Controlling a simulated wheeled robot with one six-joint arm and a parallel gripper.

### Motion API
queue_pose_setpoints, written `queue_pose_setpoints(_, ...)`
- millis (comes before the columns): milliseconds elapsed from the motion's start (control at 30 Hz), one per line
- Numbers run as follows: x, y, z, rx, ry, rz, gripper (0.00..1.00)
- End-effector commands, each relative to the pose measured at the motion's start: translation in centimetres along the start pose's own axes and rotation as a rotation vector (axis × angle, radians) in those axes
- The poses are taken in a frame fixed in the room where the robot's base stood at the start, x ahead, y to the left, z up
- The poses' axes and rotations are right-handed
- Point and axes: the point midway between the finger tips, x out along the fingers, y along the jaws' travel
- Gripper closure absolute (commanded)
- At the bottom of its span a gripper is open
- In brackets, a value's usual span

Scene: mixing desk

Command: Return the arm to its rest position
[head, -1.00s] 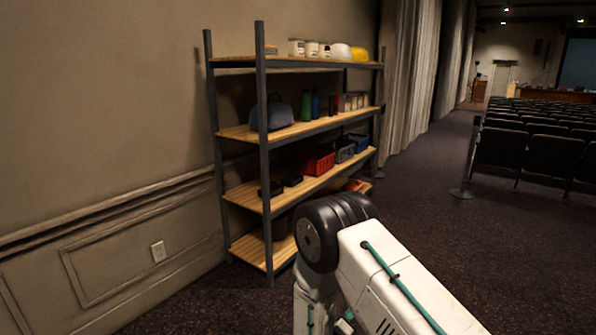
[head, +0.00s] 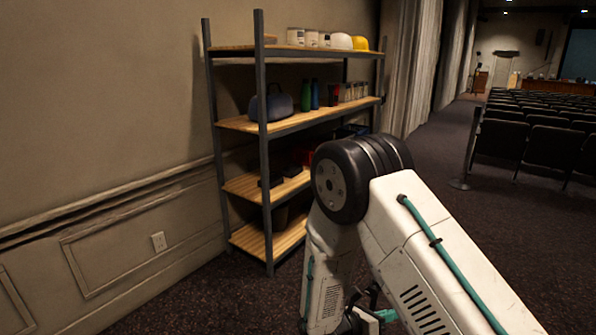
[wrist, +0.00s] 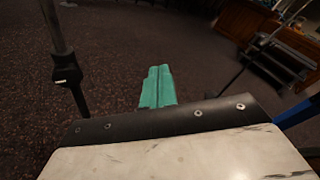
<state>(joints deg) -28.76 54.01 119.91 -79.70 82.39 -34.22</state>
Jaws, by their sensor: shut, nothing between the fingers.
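My gripper (wrist: 157,87) shows in the wrist view as two teal fingers side by side, shut with nothing between them. It is over or beside a pale marbled surface with a dark, screwed edge; I cannot tell how far apart they are. In the head view my arm is bent, with its black elbow joint (head: 362,178) in front of the shelf's right part and its white link (head: 440,255) running to the lower right. A bit of teal shows low beside the arm, but the gripper is mostly hidden there.
A metal shelf rack (head: 264,150) with wooden boards holds bottles, jars and boxes against the left wall. Rows of dark seats (head: 530,140) and a barrier post stand at the right. In the wrist view, a dark post (wrist: 68,75) stands at left. Carpet between rack and seats is clear.

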Motion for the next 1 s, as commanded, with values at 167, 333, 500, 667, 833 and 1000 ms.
queue_pose_setpoints(167, 0.1, -7.2, 3.4, 0.311, 0.203, -0.202, 1.0)
queue_pose_setpoints(333, -0.9, -13.9, 5.5, 0.613, 0.393, -0.407, 1.0)
queue_pose_setpoints(500, -2.6, -19.5, 7.0, 0.892, 0.571, -0.598, 1.0)
queue_pose_setpoints(667, -4.7, -24.0, 8.0, 1.133, 0.732, -0.767, 1.0)
queue_pose_setpoints(833, -7.0, -28.0, 9.0, 1.364, 0.905, -0.924, 1.0)
queue_pose_setpoints(1000, -9.3, -31.4, 10.0, 1.568, 1.079, -1.048, 1.0)
